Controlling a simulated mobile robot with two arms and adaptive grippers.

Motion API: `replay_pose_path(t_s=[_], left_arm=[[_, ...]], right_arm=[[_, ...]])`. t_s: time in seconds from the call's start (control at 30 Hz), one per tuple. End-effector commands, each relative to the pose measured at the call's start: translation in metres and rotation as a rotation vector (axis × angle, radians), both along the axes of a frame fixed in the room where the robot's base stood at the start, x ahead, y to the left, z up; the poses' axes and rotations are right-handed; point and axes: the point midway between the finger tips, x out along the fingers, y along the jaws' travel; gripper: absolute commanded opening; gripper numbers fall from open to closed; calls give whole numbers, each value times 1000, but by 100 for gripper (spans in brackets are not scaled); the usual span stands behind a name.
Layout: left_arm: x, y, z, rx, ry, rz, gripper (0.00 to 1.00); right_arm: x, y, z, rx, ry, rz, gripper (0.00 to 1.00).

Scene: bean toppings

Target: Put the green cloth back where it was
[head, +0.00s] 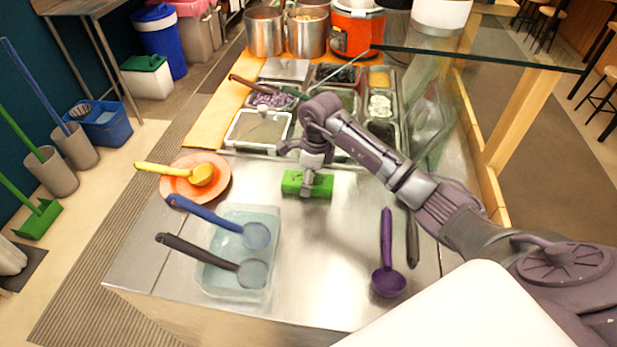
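The green cloth (321,187) is a small folded rectangle on the steel counter, in the middle of the head view, just in front of the topping pans. My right arm comes in from the right, and its gripper (307,190) points down at the middle of the cloth. The fingers overlap the cloth's centre and hide part of it. They look close together, but I cannot tell whether they are closed on the cloth. I also cannot tell whether the cloth is lifted or resting on the counter. My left gripper is not in view.
A clear water container (240,284) with a blue and a dark ladle stands at the front left. An orange plate (221,178) holds a yellow ladle. A purple ladle (387,270) lies at right. Topping pans (257,128) are behind; a glass guard (470,57) stands at right.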

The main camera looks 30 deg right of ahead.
Motion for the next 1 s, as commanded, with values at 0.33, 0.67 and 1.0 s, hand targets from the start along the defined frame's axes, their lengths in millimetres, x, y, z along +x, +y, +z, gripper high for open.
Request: replay_pose_path(t_s=[0.33,0.67,1.0], left_arm=[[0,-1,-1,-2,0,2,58],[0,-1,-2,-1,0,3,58],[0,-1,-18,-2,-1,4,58]], right_arm=[[0,0,-1,0,0,0,92],[0,-2,12,-2,-4,1,92],[-5,-9,82,-2,-5,0,92]])
